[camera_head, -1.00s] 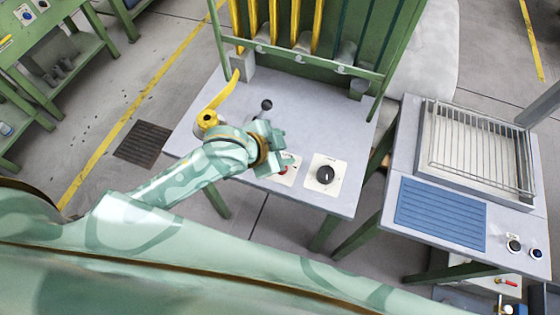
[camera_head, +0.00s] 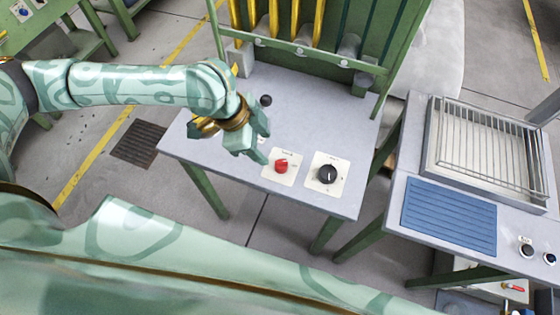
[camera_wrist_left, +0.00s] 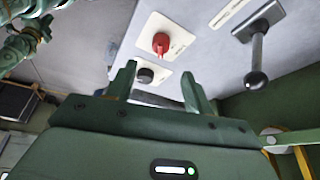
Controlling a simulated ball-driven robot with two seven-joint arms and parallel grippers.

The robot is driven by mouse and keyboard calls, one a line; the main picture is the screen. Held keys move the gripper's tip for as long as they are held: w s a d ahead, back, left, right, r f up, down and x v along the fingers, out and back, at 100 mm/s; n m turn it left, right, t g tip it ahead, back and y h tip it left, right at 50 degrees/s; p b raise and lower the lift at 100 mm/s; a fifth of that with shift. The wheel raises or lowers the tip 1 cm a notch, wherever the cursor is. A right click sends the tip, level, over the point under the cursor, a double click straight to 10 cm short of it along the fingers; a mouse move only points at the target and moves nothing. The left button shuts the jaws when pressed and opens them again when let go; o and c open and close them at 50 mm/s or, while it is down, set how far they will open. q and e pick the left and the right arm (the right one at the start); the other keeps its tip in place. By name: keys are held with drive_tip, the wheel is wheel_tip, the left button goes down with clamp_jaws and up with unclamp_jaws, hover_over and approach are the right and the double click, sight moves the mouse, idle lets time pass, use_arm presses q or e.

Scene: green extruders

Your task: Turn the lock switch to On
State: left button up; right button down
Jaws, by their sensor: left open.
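Two rotary switches sit on white plates near the front edge of the grey table. One has a red knob (camera_head: 281,166); the other, to its right, has a larger black knob (camera_head: 327,174). Their labels are too small to read, so I cannot tell which is the lock switch. My left gripper (camera_head: 263,142) is open and empty, just left of and above the red knob, apart from it. In the left wrist view, the red knob (camera_wrist_left: 160,43) shows beyond the open fingers (camera_wrist_left: 158,76), with the black knob (camera_wrist_left: 145,75) between them. My right gripper is out of view.
A lever with a black ball end (camera_head: 266,101) stands behind my left gripper; it also shows in the wrist view (camera_wrist_left: 256,60). A green frame (camera_head: 300,50) with yellow tubes rises at the table's back. A second table (camera_head: 395,190) with a wire rack stands right.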

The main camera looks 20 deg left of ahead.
sight(279, 162)
use_arm(q)
drive_tip(key=b+x, duration=0.3)
drive_tip(key=x, duration=0.7)
drive_tip(key=shift+b, duration=0.4)
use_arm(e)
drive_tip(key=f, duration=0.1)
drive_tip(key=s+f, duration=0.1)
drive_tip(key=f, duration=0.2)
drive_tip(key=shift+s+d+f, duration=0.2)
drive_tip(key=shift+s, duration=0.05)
use_arm(q)
drive_tip(key=c, duration=1)
